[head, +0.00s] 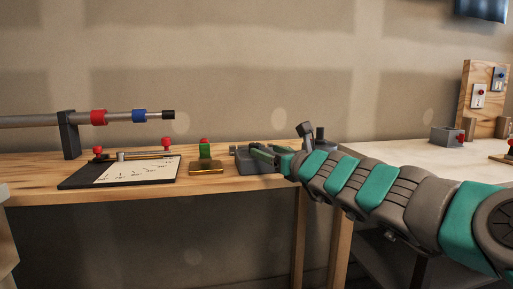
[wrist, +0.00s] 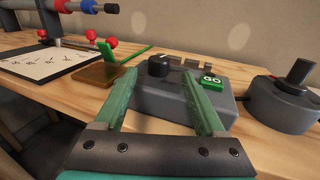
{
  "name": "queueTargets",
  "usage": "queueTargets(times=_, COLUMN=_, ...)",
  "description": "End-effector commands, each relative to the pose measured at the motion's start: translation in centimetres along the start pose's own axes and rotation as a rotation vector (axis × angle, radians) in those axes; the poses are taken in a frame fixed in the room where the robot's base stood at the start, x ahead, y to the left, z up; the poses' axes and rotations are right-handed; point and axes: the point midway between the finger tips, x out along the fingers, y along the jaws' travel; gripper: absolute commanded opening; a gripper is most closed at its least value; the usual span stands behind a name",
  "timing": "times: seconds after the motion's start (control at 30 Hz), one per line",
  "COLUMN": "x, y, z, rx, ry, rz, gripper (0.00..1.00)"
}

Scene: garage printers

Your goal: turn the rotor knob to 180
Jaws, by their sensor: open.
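A black knob (wrist: 158,66) with a white mark sits on top of a grey control box (wrist: 160,115) in the wrist view. A green GO button (wrist: 212,80) is on the same box, right of the knob. My gripper (wrist: 161,77) is open, with its green fingers reaching over the box, one on either side of the knob's near side. The knob appears between the fingertips, and I cannot tell whether they touch it. In the head view my gripper (head: 262,150) is over the grey box (head: 245,164), and the knob is hidden or too small to make out.
A grey base with a black stick (wrist: 298,72) stands right of the box. A brass plate with a green lever (head: 205,167) and a black board with white paper (head: 120,170) lie to the left.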

Motion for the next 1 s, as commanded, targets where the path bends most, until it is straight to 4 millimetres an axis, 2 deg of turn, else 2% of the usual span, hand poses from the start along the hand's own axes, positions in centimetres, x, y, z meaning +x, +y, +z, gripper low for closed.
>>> queueTargets(times=0.3, x=4.2, y=0.1, z=0.0, rx=-0.003, ry=0.002, rz=0.003, gripper=0.72)
queueTargets(times=0.5, x=6.2, y=0.1, z=0.0, rx=-0.005, ry=0.002, rz=0.001, gripper=0.72)
queueTargets(times=0.7, x=7.0, y=0.1, z=-0.1, rx=-0.004, ry=0.002, rz=0.002, gripper=0.72)
queueTargets(times=0.97, x=7.1, y=0.2, z=-0.1, rx=-0.004, ry=0.001, rz=0.003, gripper=0.72)
queueTargets(times=1.0, x=7.1, y=0.2, z=0.0, rx=-0.004, ry=0.001, rz=0.002, gripper=0.69)
